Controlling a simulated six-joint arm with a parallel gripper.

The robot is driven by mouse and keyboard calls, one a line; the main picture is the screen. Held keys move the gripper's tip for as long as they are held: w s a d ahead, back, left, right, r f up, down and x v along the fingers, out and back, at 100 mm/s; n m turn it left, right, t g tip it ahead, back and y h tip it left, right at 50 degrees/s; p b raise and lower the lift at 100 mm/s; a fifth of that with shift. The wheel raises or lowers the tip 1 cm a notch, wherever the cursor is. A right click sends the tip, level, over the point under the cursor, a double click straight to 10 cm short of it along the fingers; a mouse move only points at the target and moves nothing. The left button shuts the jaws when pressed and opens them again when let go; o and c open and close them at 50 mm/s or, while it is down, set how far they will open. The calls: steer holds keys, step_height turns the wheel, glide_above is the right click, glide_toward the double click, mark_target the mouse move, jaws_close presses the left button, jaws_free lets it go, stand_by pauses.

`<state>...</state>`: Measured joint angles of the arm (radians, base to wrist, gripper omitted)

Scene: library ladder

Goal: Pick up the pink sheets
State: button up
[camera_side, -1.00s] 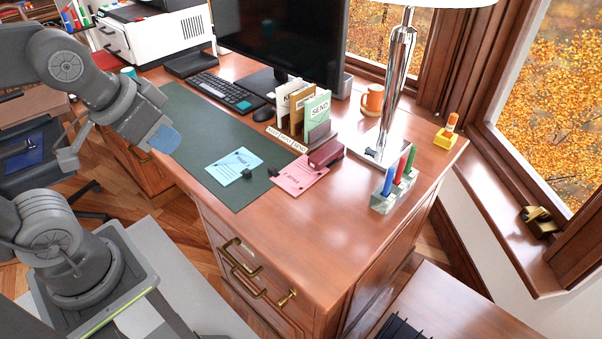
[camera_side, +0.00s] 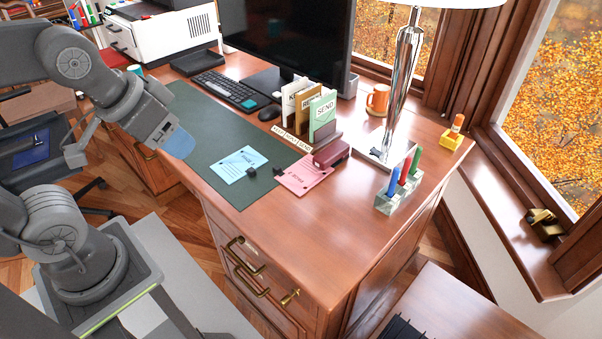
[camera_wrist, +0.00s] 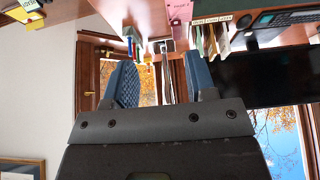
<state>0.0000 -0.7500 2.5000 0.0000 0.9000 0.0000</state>
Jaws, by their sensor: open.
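The pink sheets (camera_side: 306,182) lie flat on the desk, partly over the right edge of the dark green desk mat (camera_side: 215,133), with a black clip at their left edge. A dark red hole punch or stapler touches or hides their upper right corner. In the wrist view the pink sheets (camera_wrist: 181,10) show at the top, beyond the fingers. My gripper (camera_side: 182,146) hangs left of the sheets, over the mat's left edge, well apart from them. In the wrist view its two blue fingers (camera_wrist: 158,65) stand wide apart with nothing between them.
Blue sheets (camera_side: 239,164) with a black clip (camera_side: 251,171) lie between my gripper and the pink sheets. Behind stand a labelled file sorter (camera_side: 325,133) and monitor. A pen holder (camera_side: 398,196) and lamp (camera_side: 402,90) stand to the right. The desk's front corner is bare.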

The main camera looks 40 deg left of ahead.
steer(key=n+g, duration=0.5)
steer(key=n, duration=1.3)
glide_above(279, 168)
steer(key=f, duration=1.8)
steer(key=s+f, duration=0.1)
steer(key=f, duration=0.8)
steer(key=shift+d, duration=0.15)
steer(key=shift+w+f, duration=0.25)
steer(key=shift+f, duration=1.25)
steer(key=shift+w+f, duration=0.2)
steer(key=shift+f, duration=1.3)
jaws_close()
